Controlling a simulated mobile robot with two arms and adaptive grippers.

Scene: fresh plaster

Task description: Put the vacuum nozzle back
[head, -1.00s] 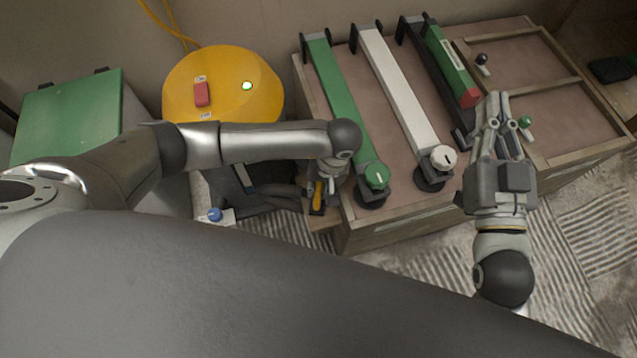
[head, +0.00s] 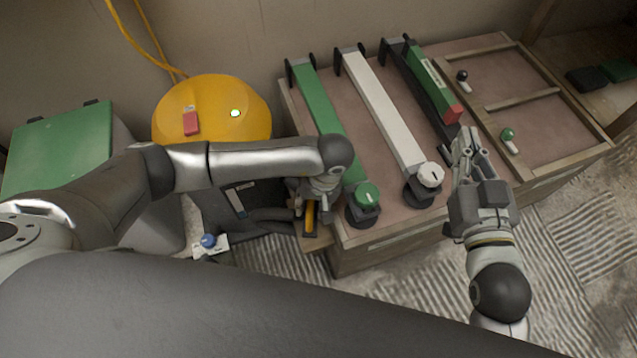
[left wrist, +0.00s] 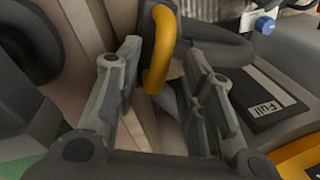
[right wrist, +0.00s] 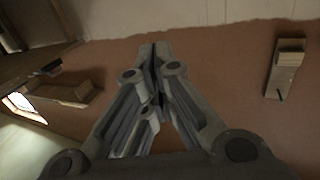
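A yellow curved handle (head: 310,217), which looks like the grip of the vacuum nozzle, stands at the front left corner of the wooden bench. A dark hose-like part (head: 270,214) runs beside it. In the left wrist view, the handle (left wrist: 160,50) shows between the spread fingers of my left gripper (left wrist: 163,58), with gaps on both sides. My left gripper (head: 311,203) is open over it. The nozzle's lower part is hidden. The yellow vacuum drum (head: 238,108) stands behind, left of the bench. My right gripper (head: 465,143) is empty, its fingertips together, above the bench's front edge.
The bench (head: 385,235) carries a green bar (head: 318,115), a white bar (head: 380,105) and a dark bar with a green and red block (head: 432,85). A green-lidded bin (head: 60,150) is at far left. Striped floor lies in front.

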